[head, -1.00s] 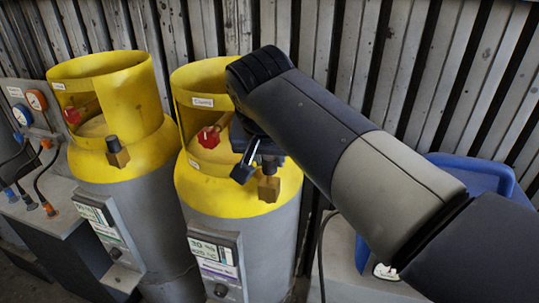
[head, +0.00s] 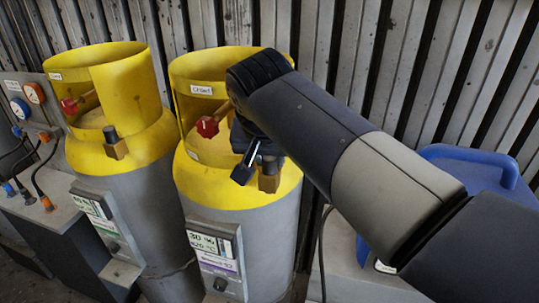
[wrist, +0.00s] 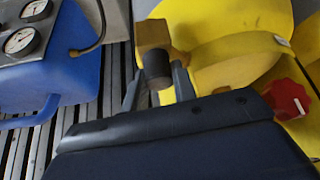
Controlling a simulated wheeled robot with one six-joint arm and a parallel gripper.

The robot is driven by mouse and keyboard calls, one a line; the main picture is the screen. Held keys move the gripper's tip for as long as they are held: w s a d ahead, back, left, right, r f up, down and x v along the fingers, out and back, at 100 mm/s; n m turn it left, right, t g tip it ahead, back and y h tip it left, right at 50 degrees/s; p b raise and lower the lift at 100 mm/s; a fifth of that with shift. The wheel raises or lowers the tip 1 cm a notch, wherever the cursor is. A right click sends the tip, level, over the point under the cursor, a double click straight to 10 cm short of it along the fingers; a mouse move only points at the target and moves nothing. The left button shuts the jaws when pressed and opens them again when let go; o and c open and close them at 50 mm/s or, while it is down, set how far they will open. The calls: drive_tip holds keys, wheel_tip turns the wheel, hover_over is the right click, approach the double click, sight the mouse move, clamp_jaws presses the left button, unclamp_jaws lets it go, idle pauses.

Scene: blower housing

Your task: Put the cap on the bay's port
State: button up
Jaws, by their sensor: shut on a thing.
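My gripper (head: 258,160) is over the front of the right yellow-topped cylinder (head: 200,195). It is shut on a dark, round cap (wrist: 157,72), seen between its fingers in the wrist view. The brass block of the port (head: 269,183) is just below the gripper; in the wrist view the brass port (wrist: 153,36) is directly beyond the cap. Cap and port look in line and touching or nearly so; I cannot tell whether the cap is seated. The gripper partly hides the cap in the head view.
A red valve knob (head: 207,127) is left of my gripper, inside the yellow collar (head: 210,62). The left cylinder (head: 150,185) has a brass port with a dark top (head: 111,135). A blue machine (wrist: 62,65) with gauges stands on the other side. A ribbed wall is behind.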

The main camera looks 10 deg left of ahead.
drive_tip(key=o, duration=1)
drive_tip(key=shift+o, duration=0.2)
drive_tip(key=v, duration=1)
drive_tip(key=shift+s+r, duration=0.15)
drive_tip(key=shift+r, duration=0.25)
drive_tip(key=x, duration=1)
drive_tip(key=shift+f, duration=0.4)
drive_tip(key=shift+w+r+p, duration=0.2)
drive_tip(key=shift+r+p, duration=0.1)
drive_tip(key=shift+r, duration=0.05)
